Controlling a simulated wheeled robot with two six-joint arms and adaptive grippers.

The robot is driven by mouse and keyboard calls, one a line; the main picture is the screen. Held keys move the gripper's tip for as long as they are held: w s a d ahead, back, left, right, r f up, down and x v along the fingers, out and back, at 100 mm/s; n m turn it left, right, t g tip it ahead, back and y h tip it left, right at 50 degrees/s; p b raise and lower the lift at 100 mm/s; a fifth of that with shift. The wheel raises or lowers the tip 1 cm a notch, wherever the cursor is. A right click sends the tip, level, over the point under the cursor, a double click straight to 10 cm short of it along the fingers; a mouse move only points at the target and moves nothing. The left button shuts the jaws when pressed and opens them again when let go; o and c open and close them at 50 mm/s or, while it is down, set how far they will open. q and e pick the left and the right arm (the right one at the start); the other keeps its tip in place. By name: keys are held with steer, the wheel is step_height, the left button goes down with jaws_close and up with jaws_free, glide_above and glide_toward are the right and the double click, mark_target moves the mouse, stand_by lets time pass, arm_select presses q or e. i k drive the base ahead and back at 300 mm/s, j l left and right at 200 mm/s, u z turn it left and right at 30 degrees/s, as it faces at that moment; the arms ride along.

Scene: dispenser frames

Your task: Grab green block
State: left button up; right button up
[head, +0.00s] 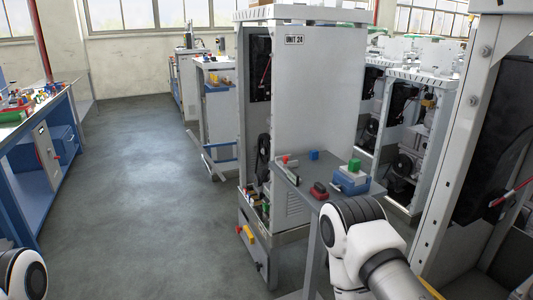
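A small green block (354,165) sits on top of a blue-and-white box (349,181) on a small grey side table (300,178) in the head view. My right arm comes in at the lower right, just in front of this table, and shows only its links. My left arm shows only a white and black joint at the bottom left corner. Neither gripper is in the picture.
On the small table are also a blue cube (314,155) and a red object (319,190). A tall grey cabinet (316,90) stands right behind it. A blue workbench (48,160) is at the left. The floor (140,200) between is clear.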

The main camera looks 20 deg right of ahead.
mark_target(354, 164)
steer(key=i+j, duration=0.15)
steer(key=i, duration=0.25)
steer(key=i+j, duration=0.2)
steer(key=i, duration=0.15)
steer(key=i+j, duration=0.15)
steer(key=i, duration=0.25)
